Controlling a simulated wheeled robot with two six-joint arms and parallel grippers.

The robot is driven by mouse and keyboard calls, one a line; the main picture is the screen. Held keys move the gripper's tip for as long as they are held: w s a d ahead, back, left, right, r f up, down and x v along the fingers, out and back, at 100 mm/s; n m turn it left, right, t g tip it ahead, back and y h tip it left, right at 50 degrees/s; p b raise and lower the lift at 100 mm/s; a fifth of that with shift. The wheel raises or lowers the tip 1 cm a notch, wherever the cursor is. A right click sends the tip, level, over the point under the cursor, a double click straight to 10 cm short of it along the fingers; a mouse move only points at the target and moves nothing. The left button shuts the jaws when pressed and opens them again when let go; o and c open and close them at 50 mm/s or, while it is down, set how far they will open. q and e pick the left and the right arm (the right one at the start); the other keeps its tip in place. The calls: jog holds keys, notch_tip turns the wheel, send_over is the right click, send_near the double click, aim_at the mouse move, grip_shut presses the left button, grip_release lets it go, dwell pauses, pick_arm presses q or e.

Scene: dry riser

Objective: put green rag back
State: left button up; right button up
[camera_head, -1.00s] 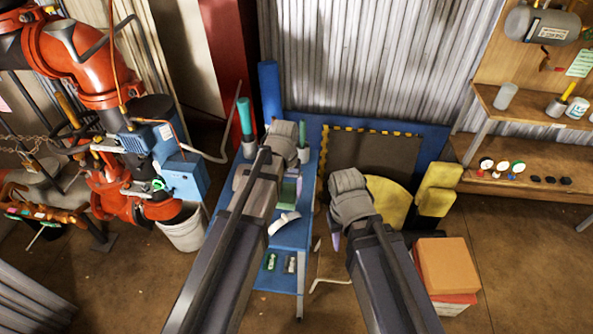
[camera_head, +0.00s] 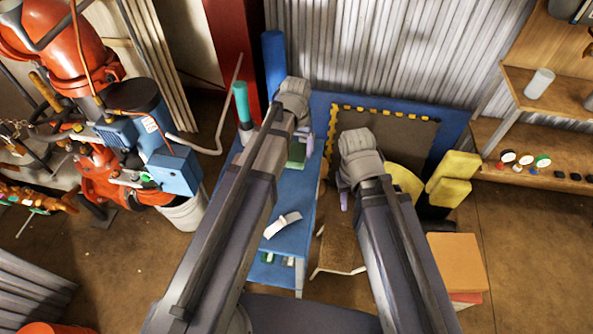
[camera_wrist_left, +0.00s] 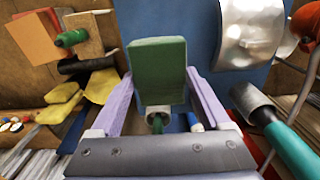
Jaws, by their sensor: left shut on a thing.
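The green rag (camera_wrist_left: 158,68) shows as a folded, block-like green pad between the two fingers of my left gripper (camera_wrist_left: 152,100), which is shut on it. In the head view the rag (camera_head: 297,153) shows below my left gripper (camera_head: 305,143), over the blue bench (camera_head: 290,190) toward its back end. A small grey cup (camera_wrist_left: 157,112) with something green in it lies just past the rag in the wrist view. My right gripper (camera_head: 345,199) hangs right of the bench; its fingertips are mostly hidden, so its opening is unclear.
A cup with a teal roll (camera_head: 242,105) stands at the bench's back left. A curved white piece (camera_head: 282,224) lies on the bench. Yellow blocks (camera_head: 452,178) and an orange box (camera_head: 456,262) stand to the right. A blue upright tube (camera_head: 273,65) is behind.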

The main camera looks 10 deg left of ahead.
pick_arm(q)
notch_tip(320, 180, down, 10)
jog(key=b, duration=0.9)
jog(key=shift+r, duration=0.2)
jog(key=shift+f, duration=0.1)
jog(key=o, duration=1)
notch_tip(320, 180, up, 12)
jog(key=p, duration=1.2)
jog(key=s+d+m, duration=0.1)
jog(key=s+d, duration=0.1)
jog(key=s, duration=0.3)
jog(key=s+d+m, duration=0.1)
jog(key=s, duration=0.4)
jog(key=s+d+m+y, duration=0.1)
jog(key=s+d, duration=0.1)
jog(key=s, duration=0.3)
jog(key=shift+d+m, duration=0.35)
jog(key=shift+m, duration=0.05)
jog(key=shift+w, duration=0.1)
